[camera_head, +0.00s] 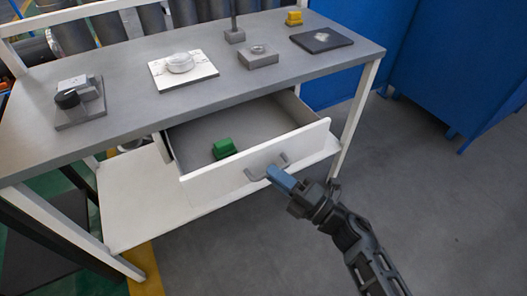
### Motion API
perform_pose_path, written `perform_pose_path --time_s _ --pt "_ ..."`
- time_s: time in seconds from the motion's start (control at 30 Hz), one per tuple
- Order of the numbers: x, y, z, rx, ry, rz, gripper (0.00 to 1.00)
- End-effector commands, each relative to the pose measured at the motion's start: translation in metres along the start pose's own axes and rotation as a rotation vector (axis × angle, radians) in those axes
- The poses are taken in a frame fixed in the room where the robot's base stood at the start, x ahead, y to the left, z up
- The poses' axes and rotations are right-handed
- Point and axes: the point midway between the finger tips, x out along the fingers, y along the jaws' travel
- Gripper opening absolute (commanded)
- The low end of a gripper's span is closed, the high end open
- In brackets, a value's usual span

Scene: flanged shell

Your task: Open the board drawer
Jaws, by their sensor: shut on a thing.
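The board drawer (220,182) is a white-fronted drawer with a grey inside, under the grey table top. It stands pulled well out, and its inside shows from above. A green block (224,148) lies in it near the front. A grey handle (256,173) is fixed on the drawer's front. My gripper (272,172), with blue fingers, is shut on the right part of the handle. My arm reaches in from the lower right. The fingers hide part of the handle.
The table top (130,100) bears a dark-knobbed device (72,98), a white board with a round part (183,66), a grey block (258,55), a black plate (321,39) and a yellow piece (294,17). A white lower shelf (130,205) lies below. Floor at right is clear before blue panels (440,60).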

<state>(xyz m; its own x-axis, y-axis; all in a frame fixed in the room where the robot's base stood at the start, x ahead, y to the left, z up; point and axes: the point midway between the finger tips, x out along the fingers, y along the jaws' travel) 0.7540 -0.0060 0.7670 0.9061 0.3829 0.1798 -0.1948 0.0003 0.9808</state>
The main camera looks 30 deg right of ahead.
Motion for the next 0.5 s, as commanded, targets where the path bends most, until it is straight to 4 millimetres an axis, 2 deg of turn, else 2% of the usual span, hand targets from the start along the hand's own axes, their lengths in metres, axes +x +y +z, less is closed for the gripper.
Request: perform_pose_path --time_s 0.03,0.2,0.5 --pt "-0.011 0.002 -0.005 0.002 0.0 -0.004 0.0" --pt "-0.035 0.007 -0.015 0.002 0.001 -0.003 0.0" --pt "-0.053 0.01 -0.022 0.001 0.0 -0.002 0.0"
